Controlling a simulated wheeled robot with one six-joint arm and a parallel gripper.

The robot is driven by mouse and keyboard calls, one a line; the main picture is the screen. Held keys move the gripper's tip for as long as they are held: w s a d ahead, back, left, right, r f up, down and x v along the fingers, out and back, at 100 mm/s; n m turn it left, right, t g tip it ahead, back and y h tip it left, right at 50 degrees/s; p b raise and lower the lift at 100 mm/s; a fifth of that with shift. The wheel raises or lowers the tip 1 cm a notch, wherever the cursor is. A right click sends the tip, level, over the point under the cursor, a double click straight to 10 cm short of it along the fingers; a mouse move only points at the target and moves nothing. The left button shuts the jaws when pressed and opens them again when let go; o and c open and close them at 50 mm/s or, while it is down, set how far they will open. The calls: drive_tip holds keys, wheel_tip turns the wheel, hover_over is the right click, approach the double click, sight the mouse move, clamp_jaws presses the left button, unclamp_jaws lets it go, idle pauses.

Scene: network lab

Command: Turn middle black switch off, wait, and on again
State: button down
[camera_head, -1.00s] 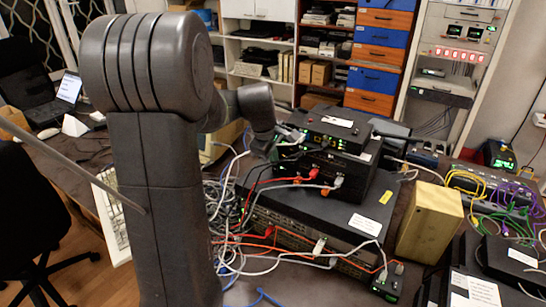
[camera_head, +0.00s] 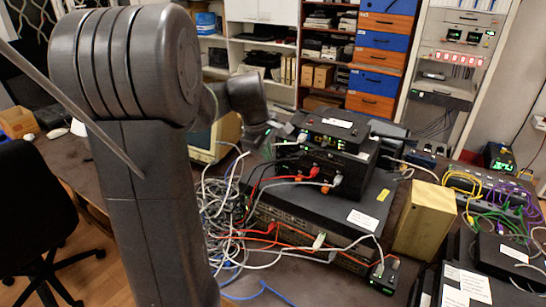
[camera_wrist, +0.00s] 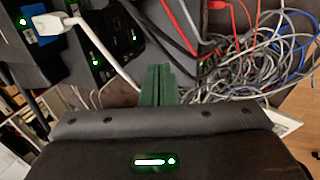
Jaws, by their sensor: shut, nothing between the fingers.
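A stack of black network boxes stands right of centre in the head view. A small black box (camera_head: 333,123) with a white label is on top. A thicker black box (camera_head: 338,166) sits under it, with red, white and black cables in its front. My gripper (camera_wrist: 158,82) is shut and empty, its green fingers together in the wrist view. It hovers beside the black boxes, apart from them as far as I can tell. In the wrist view, a black box (camera_wrist: 100,50) with green lights is left of the fingers. The switch's power button or lever cannot be made out.
A wide black rack unit (camera_head: 310,215) lies under the stack. Tangled grey cables (camera_wrist: 255,65) hang right of my fingers in the wrist view. A yellow box (camera_head: 424,219) and purple and green cables (camera_head: 490,195) are to the right. A black chair (camera_head: 35,215) is at the left.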

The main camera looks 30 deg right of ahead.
drive_tip(key=w+v, duration=0.1)
drive_tip(key=v, duration=0.5)
drive_tip(key=shift+s+r, duration=0.3)
drive_tip(key=shift+r, duration=0.25)
drive_tip(key=shift+s+r+p, duration=0.1)
drive_tip(key=shift+p, duration=0.2)
